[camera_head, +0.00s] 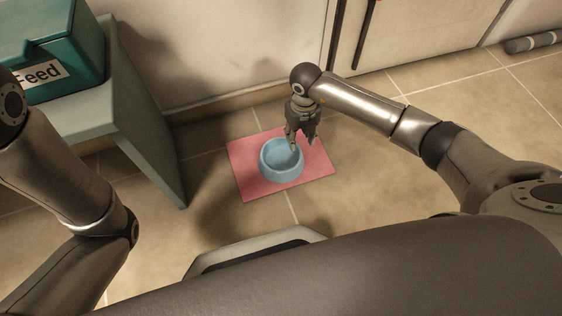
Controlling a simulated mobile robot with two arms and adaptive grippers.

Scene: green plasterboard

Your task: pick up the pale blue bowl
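The pale blue bowl (268,172) stands upright on a pink mat (247,188) on the tiled floor. It looks empty. My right gripper (302,146) points down at the bowl's upper right rim. Its fingers are spread, one over the inside of the bowl and one outside the rim. I cannot tell whether either finger touches the bowl. My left arm comes in at the left edge, and its gripper is out of view.
A grey-green table (137,112) stands at the left, with a teal box (62,45) labelled "Feed" on it. A wall and pale cabinet doors (425,30) close off the back. A grey roll-like object (533,42) lies at the far right. Floor to the mat's right is clear.

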